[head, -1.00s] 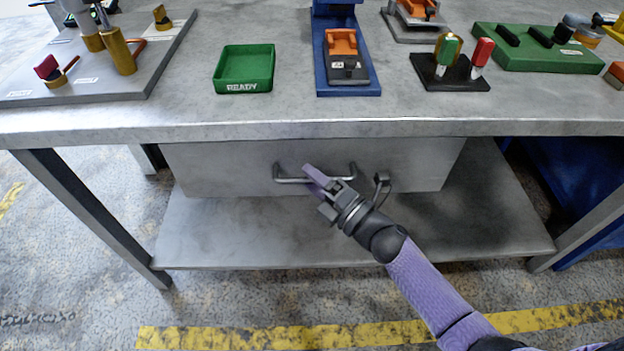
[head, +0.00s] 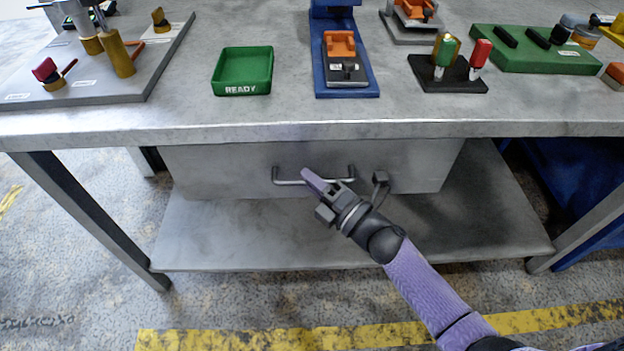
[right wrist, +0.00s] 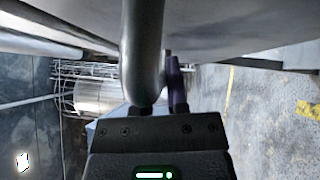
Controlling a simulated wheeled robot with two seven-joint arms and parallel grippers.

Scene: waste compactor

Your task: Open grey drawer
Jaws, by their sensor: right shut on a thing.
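The grey drawer (head: 225,168) hangs under the bench top, its front flush below the table edge and looking shut. Its metal bar handle (head: 290,182) runs across the front. My right gripper (head: 313,180) is at the middle of the handle, with its purple fingers shut on it. In the right wrist view the handle (right wrist: 142,50) runs between the fingers, and one purple finger (right wrist: 176,85) shows beside it; the other finger is mostly hidden. My left gripper is in neither view.
The bench top (head: 180,120) overhangs the drawer and holds a green READY tray (head: 243,88) and several fixtures. A lower shelf (head: 300,245) lies beneath the drawer. A bench leg (head: 90,215) stands at left. The floor in front is clear.

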